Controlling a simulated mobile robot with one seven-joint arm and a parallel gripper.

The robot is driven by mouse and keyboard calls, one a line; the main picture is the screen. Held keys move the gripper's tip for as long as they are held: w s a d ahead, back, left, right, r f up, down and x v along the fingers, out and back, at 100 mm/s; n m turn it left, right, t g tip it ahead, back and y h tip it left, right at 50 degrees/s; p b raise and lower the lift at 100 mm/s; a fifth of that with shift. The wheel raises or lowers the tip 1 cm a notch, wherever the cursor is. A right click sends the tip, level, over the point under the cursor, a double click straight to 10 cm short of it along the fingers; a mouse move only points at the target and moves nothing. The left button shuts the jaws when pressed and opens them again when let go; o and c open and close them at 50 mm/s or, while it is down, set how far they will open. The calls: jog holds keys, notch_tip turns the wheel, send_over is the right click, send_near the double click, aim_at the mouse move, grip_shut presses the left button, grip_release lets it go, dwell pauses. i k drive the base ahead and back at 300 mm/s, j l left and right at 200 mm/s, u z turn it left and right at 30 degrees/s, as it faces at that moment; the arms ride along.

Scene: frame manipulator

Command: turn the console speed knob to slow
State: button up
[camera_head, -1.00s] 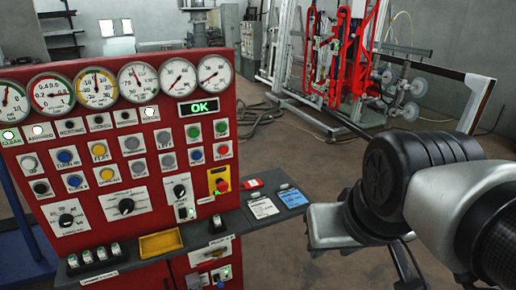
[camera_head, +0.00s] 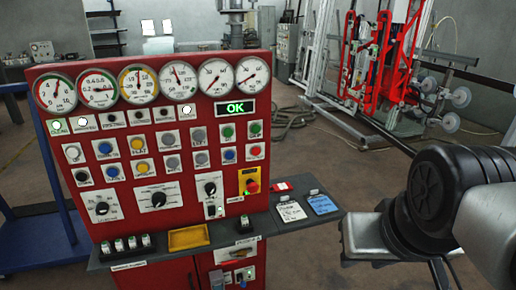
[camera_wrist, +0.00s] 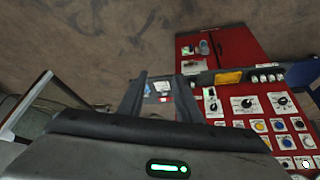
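The red console (camera_head: 110,262) stands left of centre in the head view. Its panel has three black rotary knobs: a left one (camera_head: 102,208), a larger middle one (camera_head: 158,199) and a right one (camera_head: 210,189). Their labels are too small to read, so I cannot tell which is speed. In the wrist view the console appears upside down, with the larger knob (camera_wrist: 248,103) and another knob (camera_wrist: 282,100) visible. My gripper (camera_wrist: 160,76) shows two dark fingers apart with nothing between them. It is away from the panel, at the right of the head view.
A dark shelf (camera_head: 266,226) juts from the console, carrying a yellow tray (camera_head: 188,238) and cards (camera_head: 291,211). A red emergency button (camera_head: 252,186) sits near the right knob. A blue frame (camera_head: 55,178) stands at left. A red-and-white rack (camera_head: 365,75) stands behind.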

aim_at(210, 188)
jog(key=i+j+z, duration=0.15)
jog(key=i+j, duration=0.15)
jog(key=j, duration=0.15)
jog(key=i+j+z, duration=0.15)
jog(key=i+j, duration=0.15)
jog(key=j, duration=0.15)
